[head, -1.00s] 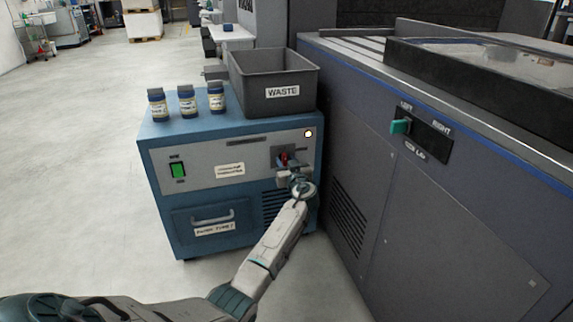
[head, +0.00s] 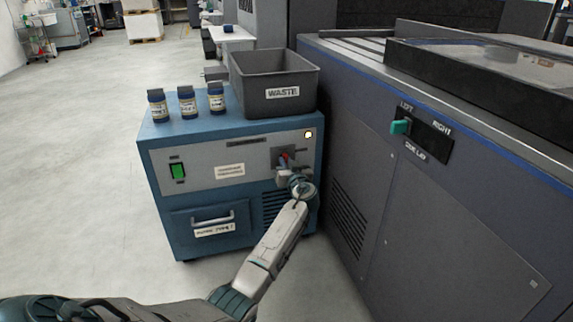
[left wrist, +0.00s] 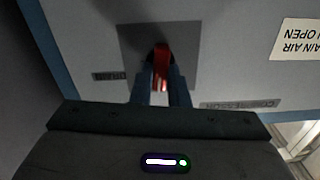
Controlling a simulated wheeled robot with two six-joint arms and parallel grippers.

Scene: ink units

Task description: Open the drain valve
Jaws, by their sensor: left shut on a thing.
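The drain valve's red handle (head: 285,157) sits on a dark square plate on the front of the blue cabinet (head: 160,215). In the left wrist view the red handle (left wrist: 162,62) stands between the fingers of my left gripper (left wrist: 160,88), on a grey plate beside a label that seems to read DRAIN. My left gripper (head: 285,170) is shut on the handle. The gripper hides part of the handle and plate in the head view. My right gripper is not in view.
A grey WASTE bin (head: 282,92) and several small bottles (head: 187,102) stand on the cabinet. A green switch (head: 177,170) and a drawer handle (head: 212,218) are on its front. A large dark machine (head: 430,220) stands close on the right. The floor at left is clear.

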